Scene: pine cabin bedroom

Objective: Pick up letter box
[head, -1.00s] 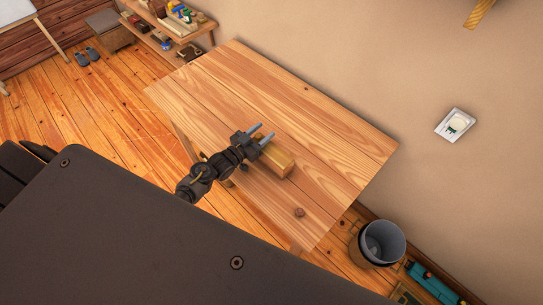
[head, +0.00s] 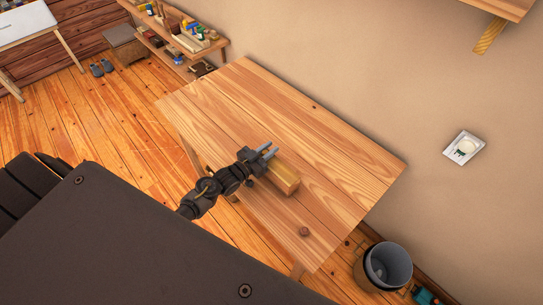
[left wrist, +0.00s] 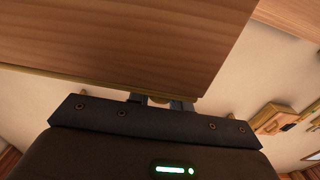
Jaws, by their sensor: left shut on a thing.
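The letter box, a small pale wooden box (head: 285,179), is at the middle of the wooden table in the head view. My left gripper (head: 269,150) is shut on it at its far left end, with the grey fingers showing above the box. Whether the box touches the tabletop or is slightly above it, I cannot tell. In the left wrist view my left gripper's fingers (left wrist: 160,101) meet the edge of a large wooden surface that hides their tips. My right gripper is not in view.
The table (head: 310,125) is otherwise clear except for a small round brown knob-like thing (head: 304,232) near its front. A grey bin (head: 388,266) stands on the floor at the right. A low shelf with items (head: 180,40) stands at the far left.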

